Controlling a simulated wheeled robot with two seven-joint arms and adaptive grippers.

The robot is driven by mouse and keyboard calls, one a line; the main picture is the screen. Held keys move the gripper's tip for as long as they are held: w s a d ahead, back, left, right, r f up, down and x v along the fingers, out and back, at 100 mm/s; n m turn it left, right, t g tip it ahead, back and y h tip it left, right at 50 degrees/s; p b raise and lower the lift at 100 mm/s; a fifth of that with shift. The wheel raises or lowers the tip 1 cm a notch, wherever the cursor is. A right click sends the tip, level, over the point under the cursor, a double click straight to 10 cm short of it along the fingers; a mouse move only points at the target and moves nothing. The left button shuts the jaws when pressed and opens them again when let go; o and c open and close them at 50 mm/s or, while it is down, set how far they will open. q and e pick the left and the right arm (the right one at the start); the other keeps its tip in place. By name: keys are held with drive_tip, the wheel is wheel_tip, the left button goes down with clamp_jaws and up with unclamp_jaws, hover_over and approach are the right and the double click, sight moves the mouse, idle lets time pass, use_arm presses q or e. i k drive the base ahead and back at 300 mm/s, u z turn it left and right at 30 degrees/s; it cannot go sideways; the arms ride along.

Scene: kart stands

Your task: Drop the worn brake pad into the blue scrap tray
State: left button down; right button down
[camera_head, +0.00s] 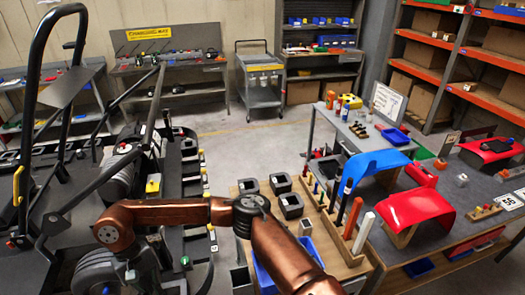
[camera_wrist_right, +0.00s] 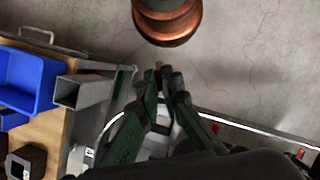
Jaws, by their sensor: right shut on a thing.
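My right gripper (camera_wrist_right: 167,80) has its fingers closed together in the wrist view. A small piece (camera_wrist_right: 158,66) shows at the fingertips, mostly hidden by them; I take it for the worn brake pad. A blue tray (camera_wrist_right: 30,78) sits on the wooden bench at the left of the wrist view, apart from the gripper. In the head view, part of a blue tray (camera_head: 263,278) shows at the bottom beside my right arm, which hides some of it. My right arm reaches left over the kart. My left gripper is not in view.
A grey square tube (camera_wrist_right: 82,92) lies beside the tray. Several black blocks (camera_head: 290,204) and upright coloured tubes (camera_head: 352,218) crowd the wooden bench (camera_head: 350,268). The kart (camera_head: 120,165) stands at the left. Open floor (camera_head: 240,150) lies behind.

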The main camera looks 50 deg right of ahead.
sight(395, 138)
drive_tip(key=z, duration=3.95)
drive_tip(key=i, duration=8.65)
